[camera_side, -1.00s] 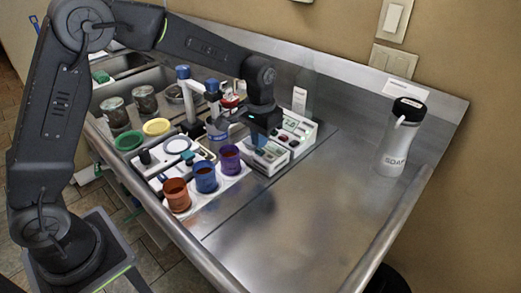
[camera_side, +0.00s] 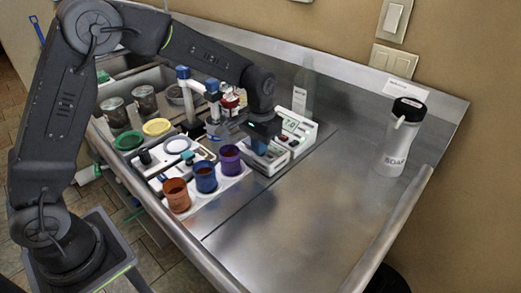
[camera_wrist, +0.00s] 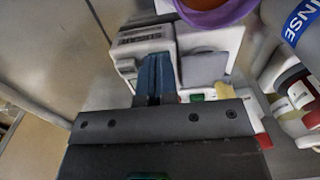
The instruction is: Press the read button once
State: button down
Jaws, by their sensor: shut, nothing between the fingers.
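A white bench meter (camera_side: 272,166) stands on the steel counter beside the purple cup. My gripper (camera_side: 259,146) is shut and empty, pointing down over this meter. Whether the tips touch the meter cannot be told.
A purple cup (camera_side: 230,160), blue cup (camera_side: 205,177) and orange cup (camera_side: 176,195) stand left of the meter in a white tray. A soap bottle (camera_side: 394,150) stands right. The counter's front right is clear.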

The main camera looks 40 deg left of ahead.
jog(key=shift+r, duration=3)
